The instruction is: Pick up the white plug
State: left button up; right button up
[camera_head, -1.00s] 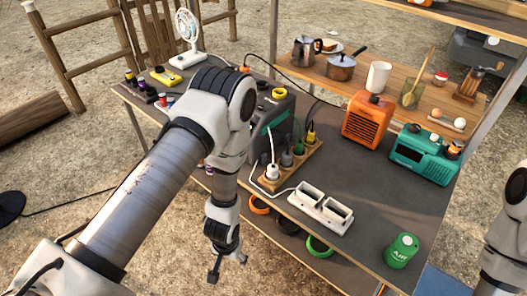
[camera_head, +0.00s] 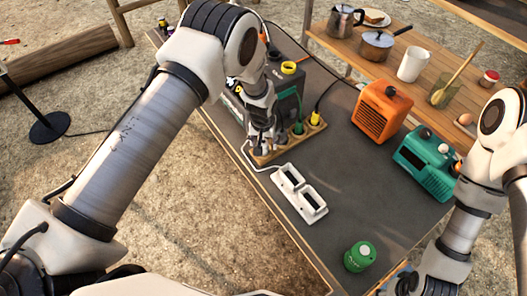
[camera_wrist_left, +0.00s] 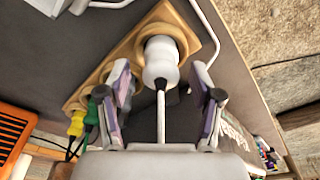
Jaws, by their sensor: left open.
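The white plug (camera_wrist_left: 161,62) sits in a round socket of the wooden socket board (camera_wrist_left: 182,17), its cable running back between my fingers. My left gripper (camera_wrist_left: 166,95) is open, with one finger on each side, just short of the plug's body; I see no clear contact. In the head view my left gripper (camera_head: 262,143) points down over the near end of the board (camera_head: 287,147) and hides the plug. A green plug (camera_wrist_left: 97,112) and a yellow plug (camera_wrist_left: 76,124) stand farther along the board. My right arm is at the right edge; its finger opening is not clear.
A white double-socket unit (camera_head: 299,193) lies beside the board on the dark table. A dark power station (camera_head: 288,98) stands behind the gripper. An orange heater (camera_head: 380,112), a teal radio (camera_head: 428,163) and a green canister (camera_head: 360,256) stand to the right.

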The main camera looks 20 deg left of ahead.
pick_arm(q)
jog(key=shift+w+d+f, duration=0.15)
jog(key=shift+f, duration=0.3)
jog(key=shift+r, duration=0.15)
jog(key=shift+c, duration=0.3)
jog(key=shift+s+a+r, duration=0.1)
jog(key=shift+s+a, duration=0.1)
jog(key=shift+a, duration=0.05)
jog(key=c, duration=1.1)
jog(key=shift+d, duration=0.1)
grip_shut()
pick_arm(e)
jog(key=shift+s+f, duration=0.1)
jog(key=shift+f, duration=0.15)
pick_arm(q)
notch_tip(320, 180, up, 21)
jog(key=p, duration=1.5)
notch_tip(320, 180, up, 5)
send_over(263, 140)
jog(key=shift+r, duration=0.15)
pick_arm(e)
notch_tip(263, 140, up, 15)
